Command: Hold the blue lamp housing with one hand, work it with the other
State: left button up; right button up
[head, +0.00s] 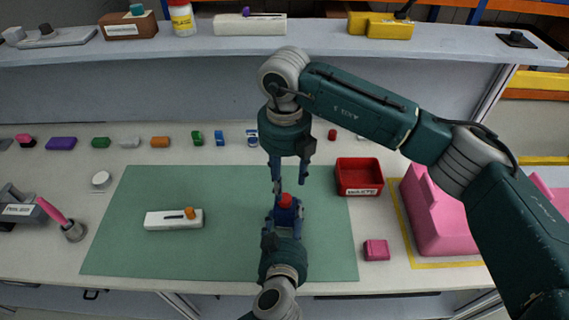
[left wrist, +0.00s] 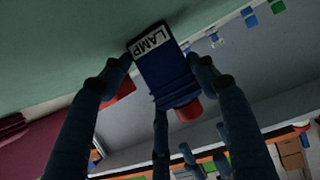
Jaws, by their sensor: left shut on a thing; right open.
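The blue lamp housing (head: 292,218) stands over the green mat (head: 140,250), with a red part (head: 286,200) on its top. In the left wrist view the housing (left wrist: 168,78) shows a white LAMP label, and the red part (left wrist: 189,110) is at its far end. My left gripper (head: 284,226) is shut on the housing from the near side, one finger on each side of it. My right gripper (head: 290,184) points down just above the red part; its fingers are apart, with nothing seen between them. Whether they touch the red part is unclear.
A white block (head: 160,220) with an orange knob lies on the mat's left. A red tray (head: 359,192) labelled WASTE, a small pink block (head: 376,250) and a large pink housing (head: 435,225) stand right. Several small coloured parts line the back. The mat's left front is clear.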

aim_at(285, 196)
pick_arm(q)
jog(key=shift+f, duration=0.1)
pick_arm(e)
jog(key=shift+f, duration=3.1)
jog(key=c, duration=1.2)
jog(key=shift+r, duration=3.05)
jog(key=shift+c, duration=0.2)
pick_arm(q)
jog(key=o, duration=1.6)
pick_arm(e)
jog(key=shift+w, duration=0.1)
pick_arm(q)
jog(key=shift+o, duration=0.2)
